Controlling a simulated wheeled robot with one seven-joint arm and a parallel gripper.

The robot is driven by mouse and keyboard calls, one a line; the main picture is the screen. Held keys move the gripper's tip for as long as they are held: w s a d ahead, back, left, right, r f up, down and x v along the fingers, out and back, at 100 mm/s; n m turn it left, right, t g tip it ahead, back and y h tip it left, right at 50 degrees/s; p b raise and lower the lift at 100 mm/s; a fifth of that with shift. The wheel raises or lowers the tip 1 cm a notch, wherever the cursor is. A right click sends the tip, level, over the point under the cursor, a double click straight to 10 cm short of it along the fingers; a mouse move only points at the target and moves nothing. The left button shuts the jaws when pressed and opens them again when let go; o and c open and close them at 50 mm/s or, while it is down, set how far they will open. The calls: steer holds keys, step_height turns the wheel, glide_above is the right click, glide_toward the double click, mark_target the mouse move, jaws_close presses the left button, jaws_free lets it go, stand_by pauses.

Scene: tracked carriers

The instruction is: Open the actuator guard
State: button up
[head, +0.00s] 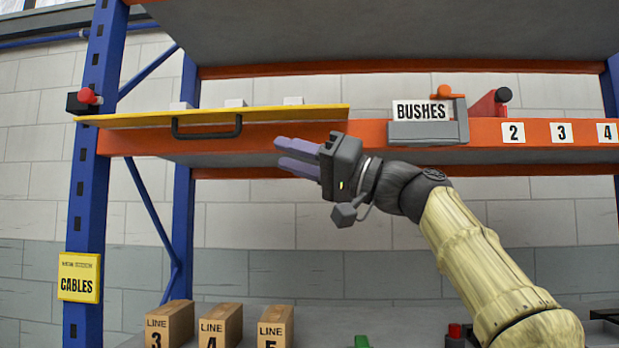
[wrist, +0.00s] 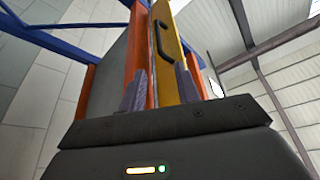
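The guard is a long yellow panel (head: 285,115) along the front of the orange shelf beam at the left, seen at a shallow slant. A black bar handle (head: 207,134) hangs on its front. My gripper (head: 282,153) is just below the panel's right part, right of the handle, with its two lavender fingers apart and nothing between them that I can make out. In the wrist view the panel (wrist: 173,60) and its handle (wrist: 158,38) show beyond the open fingers (wrist: 160,86). I cannot tell whether a finger touches the panel.
A red-knobbed switch (head: 88,97) is on the blue left post. Several cardboard boxes (head: 220,326) stand below. The space under the beam is open.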

steer(key=v, duration=0.2)
steer(key=shift+s+d+b, duration=0.15)
steer(key=shift+d+b, duration=0.1)
steer(key=shift+b, duration=0.05)
steer(key=shift+f, duration=0.1)
stand_by(0.3)
